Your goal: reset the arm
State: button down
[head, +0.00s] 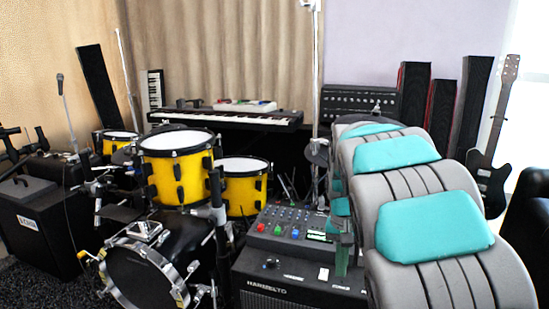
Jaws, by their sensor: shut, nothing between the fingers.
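My own arm (435,228), with grey ribbed links and teal pads, fills the right foreground. It reaches away from the camera in a row of bulky segments. I cannot make out my gripper or its fingertips in the head view. The arm hides part of what stands behind it.
A black amplifier (290,287) with a control panel stands just left of my arm. A yellow drum kit (178,168) fills the middle left. Behind are a keyboard (235,117) and tall dark speakers (413,95). A guitar (492,150) stands at right. Little clear floor shows.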

jog(key=s+f+n, duration=0.1)
jog(key=s, duration=1.6)
jog(key=s+a+f+n+g, duration=0.1)
jog(key=s+n, duration=0.1)
jog(key=s, duration=1.4)
jog(key=shift+s+a+f, duration=0.3)
jog(key=shift+s+f, duration=0.05)
jog(key=shift+s, duration=0.05)
jog(key=shift+d, duration=0.2)
